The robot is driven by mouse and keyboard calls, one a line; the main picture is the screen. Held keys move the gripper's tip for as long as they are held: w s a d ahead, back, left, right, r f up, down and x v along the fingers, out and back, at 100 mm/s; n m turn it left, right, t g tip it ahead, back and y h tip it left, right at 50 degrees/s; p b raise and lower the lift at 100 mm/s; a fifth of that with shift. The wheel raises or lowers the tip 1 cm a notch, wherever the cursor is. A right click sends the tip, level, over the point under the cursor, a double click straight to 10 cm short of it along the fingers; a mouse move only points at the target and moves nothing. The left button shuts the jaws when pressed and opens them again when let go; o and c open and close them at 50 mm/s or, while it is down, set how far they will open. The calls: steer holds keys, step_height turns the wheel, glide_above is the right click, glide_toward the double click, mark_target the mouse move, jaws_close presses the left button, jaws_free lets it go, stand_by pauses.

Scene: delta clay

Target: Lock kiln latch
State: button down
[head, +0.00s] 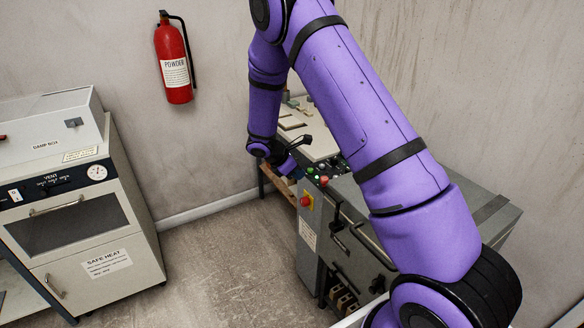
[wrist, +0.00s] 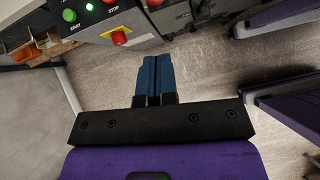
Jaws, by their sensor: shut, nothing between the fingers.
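A grey machine (head: 312,262) with a control panel stands right of centre in the head view, partly behind my arm. Its dark front carries black handle-like parts (head: 338,216); I cannot tell for certain whether one is the kiln latch. My gripper (head: 291,170) is beside the machine's panel corner, partly hidden by my arm. In the wrist view my gripper (wrist: 155,60) has its blue fingers shut together and empty, over the floor just below the panel edge. A red knob on a yellow plate (wrist: 119,38) and green and red buttons show there.
A cream oven-like cabinet (head: 100,262), labelled SAFE HEAT, stands at left under a white damp box (head: 50,130). A red extinguisher (head: 174,62) hangs on the wall. A bench with pale slabs (head: 312,140) is behind my gripper. The floor (head: 222,265) between the units is clear.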

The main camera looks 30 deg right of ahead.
mark_target(322, 184)
steer(key=d+f, duration=0.1)
steer(key=d, duration=0.1)
steer(key=d+f, duration=0.1)
steer(key=d, duration=0.1)
steer(key=d+f, duration=0.1)
steer(key=d, duration=0.1)
steer(key=shift+s+d+f, duration=0.15)
steer(key=shift+s+f, duration=0.2)
steer(key=shift+d, duration=0.1)
